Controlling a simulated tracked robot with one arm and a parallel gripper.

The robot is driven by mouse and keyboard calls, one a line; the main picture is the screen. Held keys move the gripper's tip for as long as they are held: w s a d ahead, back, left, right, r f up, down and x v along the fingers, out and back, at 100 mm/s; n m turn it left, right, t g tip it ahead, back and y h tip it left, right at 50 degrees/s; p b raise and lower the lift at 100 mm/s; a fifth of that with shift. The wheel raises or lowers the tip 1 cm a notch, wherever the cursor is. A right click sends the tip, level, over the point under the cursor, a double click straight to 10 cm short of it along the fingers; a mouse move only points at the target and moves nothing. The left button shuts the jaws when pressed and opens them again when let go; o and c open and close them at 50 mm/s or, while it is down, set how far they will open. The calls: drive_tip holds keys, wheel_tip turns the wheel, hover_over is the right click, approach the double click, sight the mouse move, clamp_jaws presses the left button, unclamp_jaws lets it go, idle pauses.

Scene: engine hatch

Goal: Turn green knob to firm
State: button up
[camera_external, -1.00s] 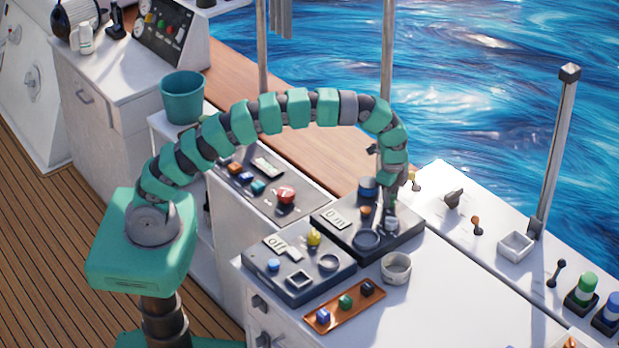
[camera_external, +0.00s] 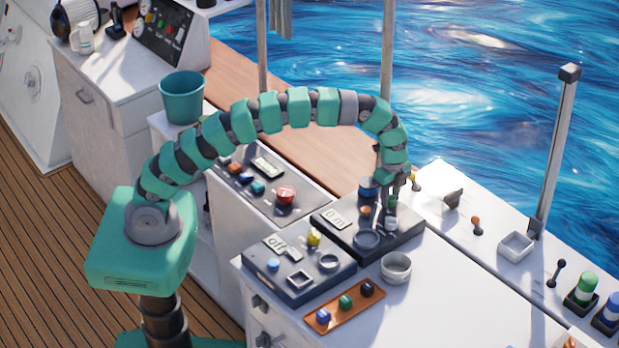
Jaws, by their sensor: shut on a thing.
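My gripper (camera_external: 392,196) points down over the dark control panel (camera_external: 398,240) marked "0 m", at the middle right. It is shut on the green knob (camera_external: 392,202), which shows as a small green patch at the fingertips near the panel's back right. The fingers hide part of the knob. A pale round piece (camera_external: 391,223) shows just below it. I cannot read the knob's setting or any "firm" mark.
A blue knob (camera_external: 367,188), a small orange knob (camera_external: 365,211) and a dark ring (camera_external: 366,239) are close by on the same panel. An orange tray (camera_external: 334,318) with several small knobs and a white ring (camera_external: 396,268) are in front.

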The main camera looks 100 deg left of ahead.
sight(391, 195)
drive_tip(key=o, duration=1)
wheel_tip(391, 195, up, 14)
drive_tip(key=shift+w+f, duration=0.1)
drive_tip(key=shift+f, duration=0.05)
